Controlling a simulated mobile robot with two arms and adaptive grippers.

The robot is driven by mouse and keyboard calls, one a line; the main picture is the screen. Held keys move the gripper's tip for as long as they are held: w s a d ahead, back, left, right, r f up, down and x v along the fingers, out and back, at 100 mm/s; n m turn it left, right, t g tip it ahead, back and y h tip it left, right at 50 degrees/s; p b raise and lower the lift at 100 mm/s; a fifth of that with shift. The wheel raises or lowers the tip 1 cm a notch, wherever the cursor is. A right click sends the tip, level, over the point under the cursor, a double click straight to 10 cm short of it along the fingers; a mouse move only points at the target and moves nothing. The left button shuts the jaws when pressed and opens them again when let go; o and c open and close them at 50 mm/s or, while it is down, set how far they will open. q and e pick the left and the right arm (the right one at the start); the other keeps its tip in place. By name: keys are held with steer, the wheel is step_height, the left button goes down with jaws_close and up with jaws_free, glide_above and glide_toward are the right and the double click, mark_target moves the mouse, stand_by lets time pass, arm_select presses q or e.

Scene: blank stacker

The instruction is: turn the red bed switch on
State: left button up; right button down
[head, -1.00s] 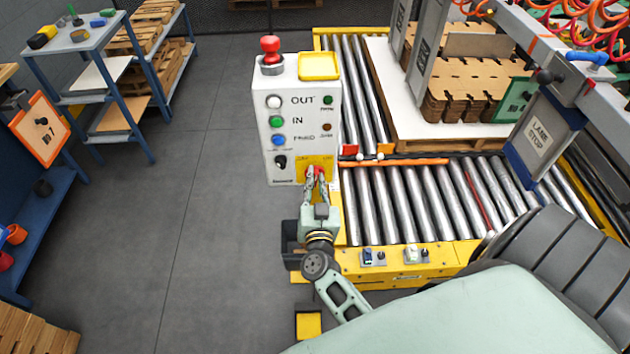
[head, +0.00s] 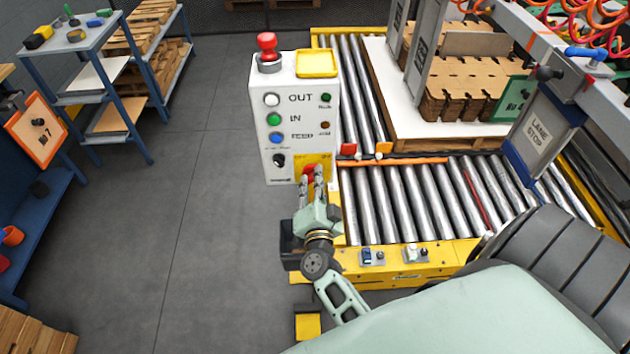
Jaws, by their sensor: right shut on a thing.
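The red bed switch (head: 309,171) sits on a yellow plate at the lower right of the white control box (head: 290,90). My right gripper (head: 312,176) is at the switch, its fingers closed around the red part from below. The fingers hide much of the switch, so its exact position is hard to read. My left gripper is not in the head view.
A red mushroom button (head: 268,46) tops the box, with white, green and blue buttons and a black knob on its face. The roller conveyor (head: 410,200) lies right of the box. A shelf rack (head: 90,60) stands at the left. Grey floor between is clear.

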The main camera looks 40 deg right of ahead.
steer(key=shift+f, duration=0.1)
stand_by(0.3)
steer(key=c, duration=1.8)
jaws_free()
steer(key=shift+o, duration=0.2)
